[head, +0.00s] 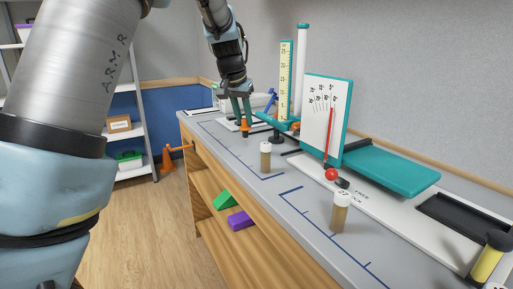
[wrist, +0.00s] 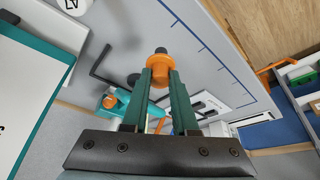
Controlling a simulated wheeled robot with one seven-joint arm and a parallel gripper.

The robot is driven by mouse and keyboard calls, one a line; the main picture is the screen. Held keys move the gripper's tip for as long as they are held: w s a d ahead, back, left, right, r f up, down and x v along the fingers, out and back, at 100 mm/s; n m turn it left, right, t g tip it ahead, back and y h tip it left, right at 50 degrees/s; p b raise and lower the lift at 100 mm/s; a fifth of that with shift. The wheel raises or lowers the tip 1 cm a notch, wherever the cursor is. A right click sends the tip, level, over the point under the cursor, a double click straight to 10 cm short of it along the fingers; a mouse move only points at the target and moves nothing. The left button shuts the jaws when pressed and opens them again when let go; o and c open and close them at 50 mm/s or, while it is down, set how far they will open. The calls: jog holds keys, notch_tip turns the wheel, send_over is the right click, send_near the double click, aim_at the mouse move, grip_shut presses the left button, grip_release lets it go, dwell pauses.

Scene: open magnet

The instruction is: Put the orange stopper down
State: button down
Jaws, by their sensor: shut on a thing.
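The orange stopper (head: 246,126) is between the fingertips of my gripper (head: 242,107), above the far part of the grey bench (head: 218,128). In the wrist view the orange stopper (wrist: 159,63) has a wide flange and a dark tip pointing away from my gripper (wrist: 160,76). The green fingers are shut on it. In the head view its lower end shows close to the bench surface; I cannot tell whether it touches.
Two capped vials, a near one (head: 340,212) and a farther one (head: 265,157), stand on the bench. A teal-edged scale board (head: 327,110) with a red pointer stands right. A teal and orange device (wrist: 117,102) and a black bent rod (wrist: 100,62) are near the stopper. Blue lines mark the bench.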

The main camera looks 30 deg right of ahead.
aim_at(242, 129)
notch_tip(242, 129, down, 6)
jog(key=shift+f, duration=0.2)
jog(key=c, duration=0.7)
grip_release()
jog(key=shift+r, duration=0.1)
jog(key=v, duration=1.2)
jog(key=s+a+f+n+y, duration=0.15)
jog(key=a+f, duration=0.35)
jog(key=a, duration=0.5)
jog(key=s+a+f+n, duration=0.1)
jog(key=a+f+n, duration=0.3)
jog(key=a, duration=0.6)
jog(key=s+a+f+n, duration=0.1)
jog(key=s+a+f, duration=0.1)
jog(key=s+a, duration=0.1)
jog(key=s+a+f+n+g+y, duration=0.1)
jog(key=s+a+f, duration=0.2)
jog(key=s+a, duration=0.1)
jog(key=s+a+f+n, duration=0.1)
jog(key=s+a+f, duration=0.2)
jog(key=a, duration=0.3)
jog(key=shift+s+y, duration=0.35)
jog(key=shift+s, duration=0.15)
